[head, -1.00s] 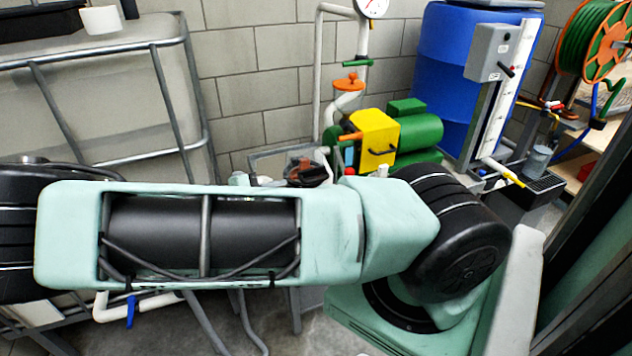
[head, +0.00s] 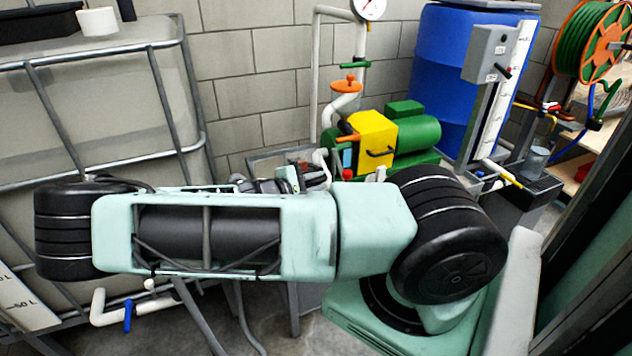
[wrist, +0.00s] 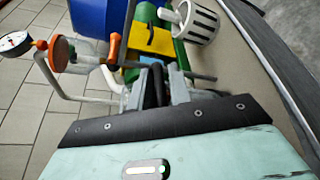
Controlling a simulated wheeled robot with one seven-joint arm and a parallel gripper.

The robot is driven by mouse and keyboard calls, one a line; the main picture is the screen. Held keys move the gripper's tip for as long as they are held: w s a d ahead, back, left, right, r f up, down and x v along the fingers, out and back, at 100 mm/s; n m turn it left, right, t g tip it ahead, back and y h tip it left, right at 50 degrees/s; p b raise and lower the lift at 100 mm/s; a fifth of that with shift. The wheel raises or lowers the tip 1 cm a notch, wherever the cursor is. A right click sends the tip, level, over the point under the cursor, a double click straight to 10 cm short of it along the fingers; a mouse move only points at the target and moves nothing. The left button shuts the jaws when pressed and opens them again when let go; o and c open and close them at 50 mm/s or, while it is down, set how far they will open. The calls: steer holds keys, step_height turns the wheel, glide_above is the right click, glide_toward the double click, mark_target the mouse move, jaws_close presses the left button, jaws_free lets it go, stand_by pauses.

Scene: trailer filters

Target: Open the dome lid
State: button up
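I cannot pick out the dome lid with certainty in either view. In the head view, my gripper end is mostly hidden behind my forearm, near a small grey frame (head: 265,160) left of the green and yellow pump (head: 405,137).
A caged tank (head: 100,100) fills the left. A pipe with a gauge (head: 369,8) and a blue drum (head: 440,75) stand behind. A hose reel (head: 598,40) is at the right. A white slotted basket (wrist: 197,22) is at the wrist view's top. My arm covers much of the middle.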

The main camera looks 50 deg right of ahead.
jaws_close()
steer(key=shift+r, duration=0.1)
